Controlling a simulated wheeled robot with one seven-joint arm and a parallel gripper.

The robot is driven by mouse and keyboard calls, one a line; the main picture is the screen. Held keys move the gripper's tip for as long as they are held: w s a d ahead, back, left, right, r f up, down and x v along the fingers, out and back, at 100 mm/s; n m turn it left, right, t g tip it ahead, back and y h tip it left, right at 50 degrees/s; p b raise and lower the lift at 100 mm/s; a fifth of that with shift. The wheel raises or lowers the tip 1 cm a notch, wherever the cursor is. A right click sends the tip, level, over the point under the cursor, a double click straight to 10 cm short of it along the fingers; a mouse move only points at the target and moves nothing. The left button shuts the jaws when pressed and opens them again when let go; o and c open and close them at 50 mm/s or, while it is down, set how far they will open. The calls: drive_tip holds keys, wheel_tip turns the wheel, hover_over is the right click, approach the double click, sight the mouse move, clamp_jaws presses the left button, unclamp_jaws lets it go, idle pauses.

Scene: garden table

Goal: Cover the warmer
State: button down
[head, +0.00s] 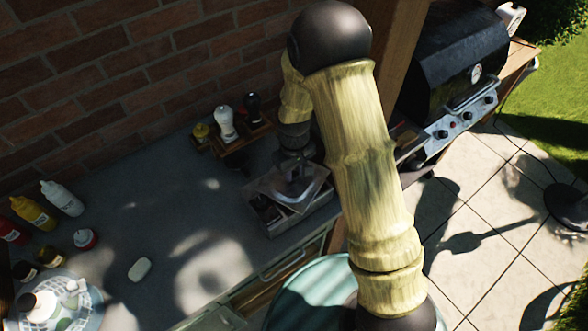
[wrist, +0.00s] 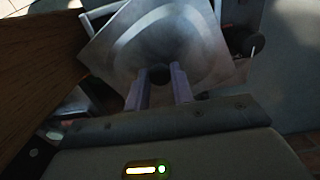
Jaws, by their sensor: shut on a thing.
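The warmer (head: 288,222) is a grey metal box at the counter's front edge, left of my arm in the head view. A square metal lid (head: 316,181) with a raised middle is over it, turned relative to the box. The box's left part shows open beside the lid, with dark contents. My gripper (head: 295,170) is above the lid. In the wrist view my gripper (wrist: 161,86) is shut on the dark knob (wrist: 160,73) of the lid (wrist: 205,40). I cannot tell whether the lid touches the box.
Behind the warmer, a wooden holder (head: 200,143) carries a white mill (head: 225,124) and a dark mill (head: 253,107) by the brick wall. Bottles (head: 62,198), a white oval item (head: 139,269) and a plate (head: 85,291) are to the left. A grill (head: 450,70) stands at right.

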sight(294, 174)
drive_tip(key=shift+f+b, duration=0.4)
drive_tip(key=shift+f, duration=0.15)
idle(0.5)
drive_tip(key=c, duration=1.1)
unclamp_jaws()
wheel_tip(294, 174, up, 18)
drive_tip(key=b, duration=0.3)
drive_tip(key=shift+f+b, duration=0.25)
drive_tip(key=shift+b, duration=0.05)
